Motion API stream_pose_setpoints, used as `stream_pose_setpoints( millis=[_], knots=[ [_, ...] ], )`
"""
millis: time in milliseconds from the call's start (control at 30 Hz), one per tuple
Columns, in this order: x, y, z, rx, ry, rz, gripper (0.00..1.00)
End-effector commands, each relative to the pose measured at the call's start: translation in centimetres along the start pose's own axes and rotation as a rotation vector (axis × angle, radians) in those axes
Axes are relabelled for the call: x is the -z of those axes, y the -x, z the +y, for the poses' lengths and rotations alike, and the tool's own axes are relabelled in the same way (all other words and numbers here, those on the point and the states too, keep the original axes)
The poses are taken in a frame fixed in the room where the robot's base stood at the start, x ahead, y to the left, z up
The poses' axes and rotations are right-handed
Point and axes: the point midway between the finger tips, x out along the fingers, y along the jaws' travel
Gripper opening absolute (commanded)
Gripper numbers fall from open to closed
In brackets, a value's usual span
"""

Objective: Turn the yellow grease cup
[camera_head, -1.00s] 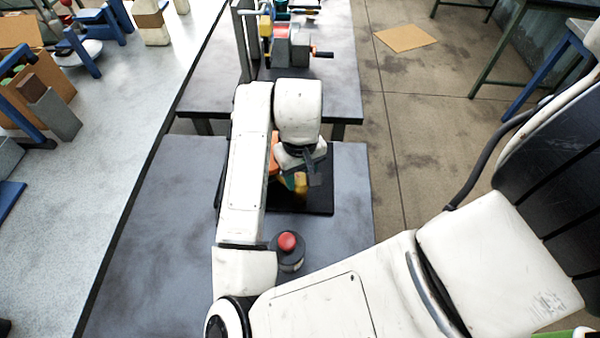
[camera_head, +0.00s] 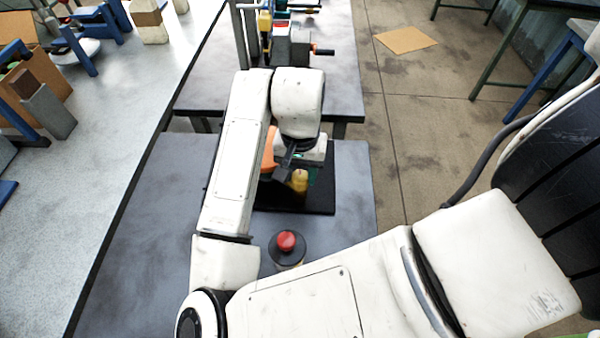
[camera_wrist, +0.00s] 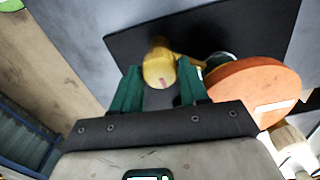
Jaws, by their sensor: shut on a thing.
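The yellow grease cup (camera_head: 300,181) stands over the black mat, just below my wrist in the head view. In the wrist view the cup (camera_wrist: 158,70) sits between the green fingers of my gripper (camera_wrist: 159,76), which is shut on it. A small reddish mark shows on the cup's end. In the head view my gripper (camera_head: 304,170) is partly hidden by my own wrist. An orange disc (camera_wrist: 254,88) is beside the cup, to the right in the wrist view; part of it (camera_head: 269,153) shows left of my wrist in the head view.
A black mat (camera_head: 322,203) lies under the cup on the grey table (camera_head: 350,215). A red button on a dark round base (camera_head: 287,243) stands nearer me, close to my arm.

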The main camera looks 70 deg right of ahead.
Motion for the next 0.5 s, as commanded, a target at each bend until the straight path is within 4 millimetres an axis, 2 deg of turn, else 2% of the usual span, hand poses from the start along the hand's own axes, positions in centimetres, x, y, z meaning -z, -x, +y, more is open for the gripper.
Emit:
stream_pose_setpoints(
  millis=[200,500],
  knots=[
    [0.01,-0.04,-0.07,0.001,-0.105,0.001,0.13],
    [0.01,0.06,-0.09,0.002,-0.160,0.002,0.13]
  ],
)
